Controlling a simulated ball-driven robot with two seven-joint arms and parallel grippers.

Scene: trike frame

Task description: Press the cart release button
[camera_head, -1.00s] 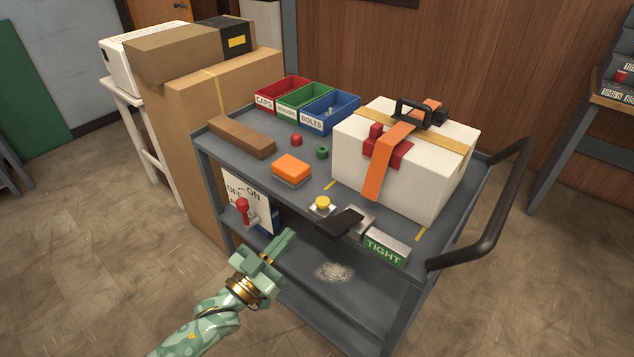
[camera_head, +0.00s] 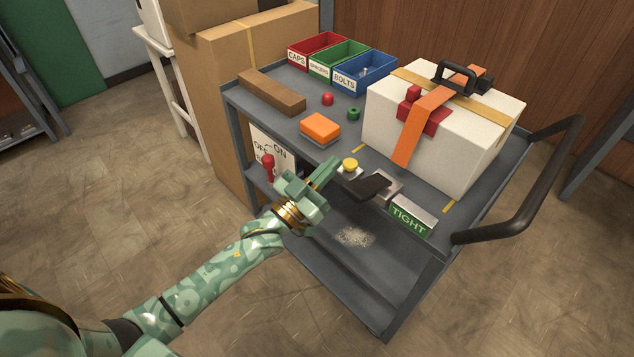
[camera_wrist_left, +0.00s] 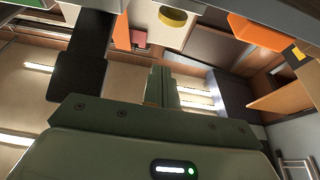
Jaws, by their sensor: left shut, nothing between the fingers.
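A round yellow button (camera_head: 350,164) sits on a small pale base at the cart's near edge. An orange block-shaped button (camera_head: 320,127) on a grey base is further left on the cart top. I cannot tell from any label which one is the cart release. My left gripper (camera_head: 331,167) is shut and empty, its fingertips just left of the yellow button in the head view, with no contact visible. In the left wrist view the shut fingers (camera_wrist_left: 161,85) point up towards the yellow button (camera_wrist_left: 173,17). My right gripper is out of view.
A black lever (camera_head: 368,188) and a green TIGHT sign (camera_head: 409,223) are right of the yellow button. A red-knobbed switch (camera_head: 268,163) is below the shelf edge. A strapped white box (camera_head: 470,135), a brown block (camera_head: 271,92) and bins (camera_head: 364,75) occupy the top.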

